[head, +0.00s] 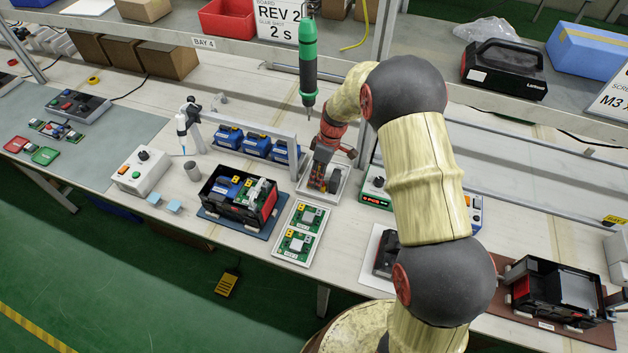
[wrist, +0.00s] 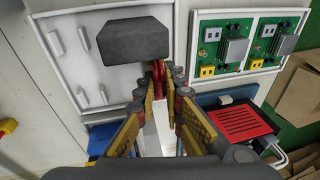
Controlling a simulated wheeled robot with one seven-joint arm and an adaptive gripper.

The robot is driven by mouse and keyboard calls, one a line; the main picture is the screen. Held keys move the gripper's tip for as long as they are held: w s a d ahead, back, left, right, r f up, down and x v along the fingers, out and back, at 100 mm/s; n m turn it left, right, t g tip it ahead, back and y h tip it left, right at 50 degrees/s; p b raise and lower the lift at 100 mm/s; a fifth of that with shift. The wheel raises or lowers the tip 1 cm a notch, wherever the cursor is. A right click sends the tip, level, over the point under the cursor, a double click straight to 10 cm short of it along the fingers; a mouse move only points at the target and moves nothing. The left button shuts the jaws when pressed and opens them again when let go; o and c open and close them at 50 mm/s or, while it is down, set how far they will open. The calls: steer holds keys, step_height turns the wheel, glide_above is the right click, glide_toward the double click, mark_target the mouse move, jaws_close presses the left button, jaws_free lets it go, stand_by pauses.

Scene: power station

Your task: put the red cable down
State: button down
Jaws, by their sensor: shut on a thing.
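My gripper (head: 322,170) is low over a small white tray (head: 338,197) in the middle of the bench. In the wrist view its yellow-padded fingers (wrist: 158,88) are closed on a narrow red piece, which I take as the red cable (wrist: 158,70). Only a short part of the cable shows between the fingertips; the fingers hide the rest. A dark grey block (wrist: 133,42) shows just beyond the fingertips, over the white tray with slots (wrist: 80,95). I cannot tell whether the cable touches the tray. In the head view the gripper hides the cable.
A tray with two green boards (head: 297,233) lies beside the white tray. An open black case (head: 232,212) with a red side stands to the left, and blue units (head: 256,144) stand behind it. A green screwdriver (head: 308,62) hangs above, near my arm.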

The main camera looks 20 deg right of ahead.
steer(key=shift+r, duration=0.1)
steer(key=c, duration=2.4)
jaws_free()
steer(key=shift+f, duration=0.2)
steer(key=o, duration=0.5)
steer(key=s+p+v, duration=0.1)
steer(key=p+v, duration=0.2)
steer(key=v, duration=0.9)
steer(key=shift+w+r, duration=0.15)
steer(key=shift+w, duration=0.3)
